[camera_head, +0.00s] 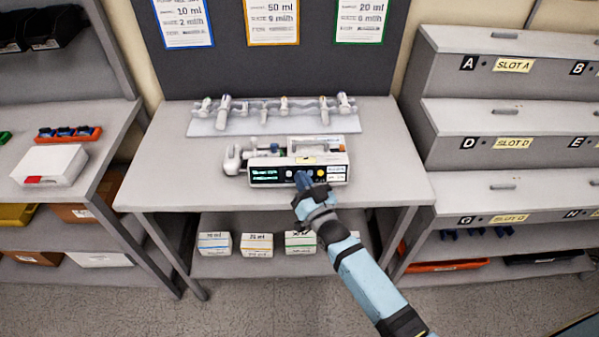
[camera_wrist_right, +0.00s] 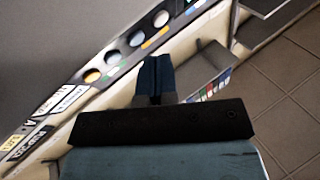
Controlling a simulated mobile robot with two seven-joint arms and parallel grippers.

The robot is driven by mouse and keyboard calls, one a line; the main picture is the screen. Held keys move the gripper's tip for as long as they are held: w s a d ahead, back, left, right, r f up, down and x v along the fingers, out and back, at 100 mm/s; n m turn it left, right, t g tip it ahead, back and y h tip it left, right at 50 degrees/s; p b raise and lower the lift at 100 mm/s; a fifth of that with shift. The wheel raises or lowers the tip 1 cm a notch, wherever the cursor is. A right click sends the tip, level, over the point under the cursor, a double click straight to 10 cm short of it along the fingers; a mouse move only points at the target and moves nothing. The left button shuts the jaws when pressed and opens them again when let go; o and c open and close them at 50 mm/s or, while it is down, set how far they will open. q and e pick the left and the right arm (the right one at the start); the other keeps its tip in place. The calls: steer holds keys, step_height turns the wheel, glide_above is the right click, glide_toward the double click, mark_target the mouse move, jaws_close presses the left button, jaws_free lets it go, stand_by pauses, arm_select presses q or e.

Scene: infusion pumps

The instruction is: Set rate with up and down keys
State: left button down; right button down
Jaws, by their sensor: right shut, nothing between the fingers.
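The infusion pump (camera_head: 325,160) sits on the grey table, with a dark front panel, a lit green display (camera_head: 264,174) at its left and round keys at its right. My right gripper (camera_head: 301,177) is shut and empty, its tips at the front panel, covering part of the key row. In the right wrist view the gripper (camera_wrist_right: 155,65) points at the panel beside a row of round keys (camera_wrist_right: 138,39), orange, blue and white. I cannot tell whether the tips touch a key. My left gripper is not in view.
A rack of syringes (camera_head: 270,116) lies behind the pump. Cards with volumes and rates (camera_head: 272,20) hang on the dark board. Small labelled boxes (camera_head: 257,244) stand on the shelf below. Drawers (camera_head: 505,150) stand at the right. The table is bare on both sides of the pump.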

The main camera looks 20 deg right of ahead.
steer(key=s+p, duration=0.1)
steer(key=s+a+r+p, duration=0.1)
steer(key=s, duration=0.1)
steer(key=s+r+p, duration=0.1)
steer(key=shift+s+a+p, duration=0.15)
steer(key=shift+s+p, duration=0.05)
steer(key=shift+p, duration=0.1)
stand_by(0.7)
steer(key=s+d+f+n+g+p, duration=0.1)
steer(key=s+f+g, duration=0.3)
steer(key=s, duration=0.7)
steer(key=s+d+f+n+g+p, duration=0.1)
steer(key=s+f+g, duration=0.3)
steer(key=s, duration=0.7)
steer(key=shift+s+d+f+n+g, duration=0.4)
steer(key=shift+d+n+g, duration=0.2)
steer(key=shift+n+g, duration=0.15)
